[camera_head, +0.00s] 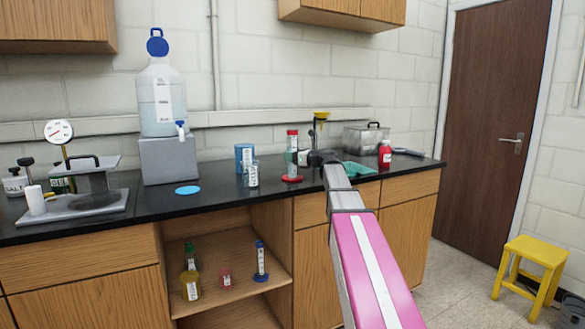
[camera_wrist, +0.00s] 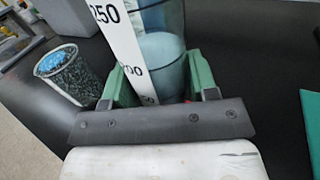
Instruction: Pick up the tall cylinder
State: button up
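The tall cylinder (camera_head: 292,143) is clear, with a red top and a red base, and stands upright on the black counter. In the wrist view the cylinder (camera_wrist: 163,50) fills the top middle, with a white scale strip marked 250 and pale liquid inside. My gripper (camera_head: 318,158) is low over the counter, just right of the cylinder in the head view. Its green fingers (camera_wrist: 160,85) lie on either side of the cylinder. Whether they press on it cannot be told. The cylinder's lower end is mostly hidden by my gripper in the wrist view.
A blue container (camera_head: 245,155) and a labelled beaker (camera_head: 252,175) stand to the left. A teal tray (camera_head: 358,169) and a red bottle (camera_head: 385,154) are to the right. The front counter is fairly clear.

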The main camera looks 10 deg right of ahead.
jog(key=c, duration=0.5)
jog(key=shift+r, duration=0.2)
